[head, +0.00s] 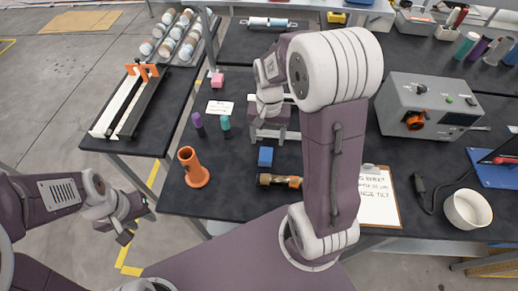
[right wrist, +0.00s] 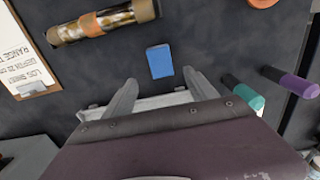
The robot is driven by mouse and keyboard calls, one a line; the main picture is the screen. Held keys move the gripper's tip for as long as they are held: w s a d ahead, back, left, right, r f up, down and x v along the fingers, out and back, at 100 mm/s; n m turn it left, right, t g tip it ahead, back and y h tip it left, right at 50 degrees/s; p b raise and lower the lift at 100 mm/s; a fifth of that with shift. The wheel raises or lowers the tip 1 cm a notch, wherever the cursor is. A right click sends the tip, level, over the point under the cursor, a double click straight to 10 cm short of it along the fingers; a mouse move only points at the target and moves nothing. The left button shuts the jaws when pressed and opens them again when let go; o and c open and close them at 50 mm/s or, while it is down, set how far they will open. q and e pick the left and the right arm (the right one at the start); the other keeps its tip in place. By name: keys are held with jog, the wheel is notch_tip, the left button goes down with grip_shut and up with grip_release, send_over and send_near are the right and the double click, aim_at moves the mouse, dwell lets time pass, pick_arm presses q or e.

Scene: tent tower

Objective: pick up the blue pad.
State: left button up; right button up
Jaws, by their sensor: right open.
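The blue pad (head: 265,157) is a small block lying on the dark bench top, just behind a brass-coloured cylinder. It also shows in the right wrist view (right wrist: 160,61), beyond and between the fingertips. My right gripper (head: 267,136) is open and empty, on the far side of the pad and apart from it. Its two grey fingers (right wrist: 161,82) point toward the pad. My left gripper (head: 130,228) is off the bench's left front edge, far from the pad. Its opening is too small to make out.
The brass cylinder (head: 279,181) lies close in front of the pad. An orange stand (head: 192,170), a purple cylinder (head: 198,121) and a teal cylinder (head: 225,125) stand to the left. A clipboard (head: 383,211), a grey instrument box (head: 425,105) and a white bowl (head: 467,210) are to the right.

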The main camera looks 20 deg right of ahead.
aim_at(266, 153)
jog(key=f, duration=0.3)
jog(key=shift+s+f, duration=0.25)
jog(key=shift+w+a+f, duration=0.15)
jog(key=shift+w+f, duration=0.05)
jog(key=shift+w, duration=0.1)
jog(key=shift+f, duration=0.25)
jog(key=f, duration=0.4)
jog(key=shift+s, duration=0.25)
jog(key=shift+w+f, duration=0.25)
jog(key=shift+f, duration=0.05)
jog(key=c, duration=1.4)
